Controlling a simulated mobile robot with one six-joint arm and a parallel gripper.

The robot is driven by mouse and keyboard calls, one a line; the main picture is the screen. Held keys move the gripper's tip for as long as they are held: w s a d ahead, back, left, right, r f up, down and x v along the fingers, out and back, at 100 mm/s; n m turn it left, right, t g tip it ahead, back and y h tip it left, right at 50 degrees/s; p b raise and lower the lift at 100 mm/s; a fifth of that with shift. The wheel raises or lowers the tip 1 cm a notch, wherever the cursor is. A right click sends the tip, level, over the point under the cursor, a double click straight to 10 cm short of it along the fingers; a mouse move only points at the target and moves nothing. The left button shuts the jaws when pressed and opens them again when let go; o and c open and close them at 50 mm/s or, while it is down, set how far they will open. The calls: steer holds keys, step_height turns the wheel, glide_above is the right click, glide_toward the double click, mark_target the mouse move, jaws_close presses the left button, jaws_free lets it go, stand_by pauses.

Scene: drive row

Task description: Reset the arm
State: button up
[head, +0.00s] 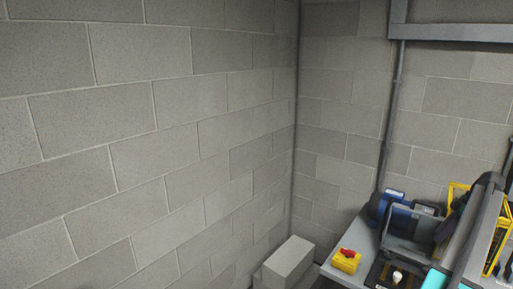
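My arm (473,235) shows at the lower right as a dark grey tube with teal parts near the bottom edge. It lies across the view of the workbench. My gripper is not in view, so I cannot see whether it is open or holds anything.
A grey workbench (347,278) stands at the lower right, against block walls. On it are a yellow box with a red top (346,260), a blue device (377,207) and a grey machine (408,222). Yellow frames show behind my arm. Pale blocks (289,261) are stacked left of the bench.

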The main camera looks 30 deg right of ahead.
steer(key=w+a+f+m+g, duration=0.1)
steer(key=w+a+f, duration=0.4)
steer(key=w+a, duration=0.45)
steer(key=w+a+f, duration=0.5)
steer(key=w+a, duration=0.4)
steer(key=a, duration=0.1)
steer(key=w+a+f+m+g, duration=0.1)
steer(key=w+a+f, duration=0.5)
steer(key=w+a, duration=0.3)
steer(key=w+a+f+m+g, duration=0.15)
steer(key=a+f, duration=0.25)
steer(key=a, duration=0.8)
steer(key=w+a+f, duration=0.2)
steer(key=a+f, duration=0.2)
steer(key=a, duration=0.9)
steer(key=w+a+f, duration=0.2)
steer(key=a+f, duration=0.1)
steer(key=a, duration=0.9)
steer(key=s+a+f+h, duration=0.15)
steer(key=s+a, duration=0.25)
steer(key=a, duration=0.4)
steer(key=s+a+f, duration=0.3)
steer(key=a, duration=0.5)
steer(key=s+f+g+b, duration=0.6)
steer(key=s+f+b, duration=0.4)
steer(key=s+f, duration=1.5)
step_height(320, 180, down, 3)
steer(key=shift+s+a+r, duration=0.15)
steer(key=shift+s, duration=0.15)
steer(key=shift+m, duration=0.25)
